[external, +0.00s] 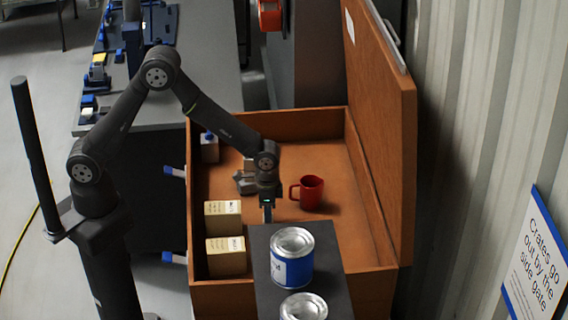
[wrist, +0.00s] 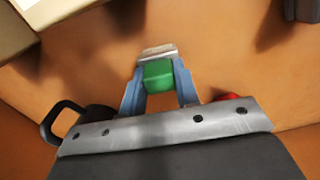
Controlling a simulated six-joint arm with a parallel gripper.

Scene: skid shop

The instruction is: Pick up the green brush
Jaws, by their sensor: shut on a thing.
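My gripper (external: 267,208) points down into the open orange-brown crate (external: 350,222). Its lower end is partly hidden behind a dark board (external: 262,262) in the external view. In the wrist view its two blue fingers (wrist: 159,82) are shut on the green brush (wrist: 158,73), one on each side. A green block-like part and a pale grey end of the brush show between and beyond the fingertips. I cannot make out the brush in the external view. I cannot tell whether it touches the crate floor.
A red mug (external: 308,192) stands right of my gripper. Cream boxes (external: 223,216) line the crate's left side. Two paint cans (external: 292,270) stand on the dark board in front. The raised lid (external: 385,120) borders the right. A black handle (wrist: 60,122) shows in the wrist view.

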